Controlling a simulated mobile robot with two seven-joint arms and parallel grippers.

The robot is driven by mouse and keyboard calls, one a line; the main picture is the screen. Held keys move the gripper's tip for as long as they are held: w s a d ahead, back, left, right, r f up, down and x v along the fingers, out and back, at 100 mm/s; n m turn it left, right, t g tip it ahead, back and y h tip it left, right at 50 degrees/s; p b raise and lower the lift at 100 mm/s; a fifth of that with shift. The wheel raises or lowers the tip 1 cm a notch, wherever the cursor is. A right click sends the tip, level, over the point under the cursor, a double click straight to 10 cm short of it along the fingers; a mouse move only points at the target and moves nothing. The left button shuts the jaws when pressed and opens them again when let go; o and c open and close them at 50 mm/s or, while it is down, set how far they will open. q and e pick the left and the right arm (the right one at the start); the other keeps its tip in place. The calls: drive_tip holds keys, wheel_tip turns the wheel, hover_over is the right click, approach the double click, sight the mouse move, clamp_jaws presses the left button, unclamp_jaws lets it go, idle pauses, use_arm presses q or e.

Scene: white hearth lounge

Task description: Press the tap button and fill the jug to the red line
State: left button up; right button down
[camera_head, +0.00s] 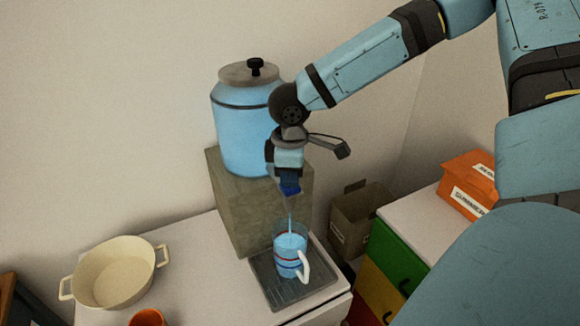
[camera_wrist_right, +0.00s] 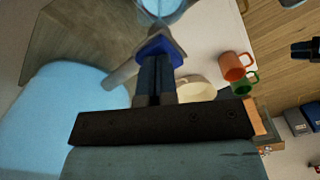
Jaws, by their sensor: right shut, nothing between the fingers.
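The water dispenser (camera_head: 240,128) is a clear blue tank with a grey lid, standing on a grey-brown block. My right gripper (camera_head: 289,186) is shut and empty, its fingertips at the blue tap button (camera_wrist_right: 160,47). In the right wrist view the shut fingers (camera_wrist_right: 155,70) meet the button. A thin stream of water (camera_head: 290,224) falls from the tap into the jug (camera_head: 291,261). The clear jug stands upright with a white handle, coloured lines and blue water inside. I cannot tell exactly how the water level sits against the red line. My left gripper is not in view.
The jug stands on a dark drip tray (camera_head: 262,268) at the counter's right end. A cream pot (camera_head: 113,277) and an orange mug (camera_head: 147,318) are at left. A green mug (camera_wrist_right: 245,84) shows in the wrist view. Coloured drawers (camera_head: 382,247) and an orange box (camera_head: 468,180) stand right.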

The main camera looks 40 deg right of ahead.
drive_tip(key=shift+s+f, duration=0.1)
wheel_tip(320, 180, up, 7)
drive_tip(key=p, duration=0.6)
drive_tip(key=shift+r+p, duration=0.2)
drive_tip(key=shift+p, duration=0.2)
drive_tip(key=shift+f, duration=0.1)
drive_tip(key=shift+d+f, duration=0.1)
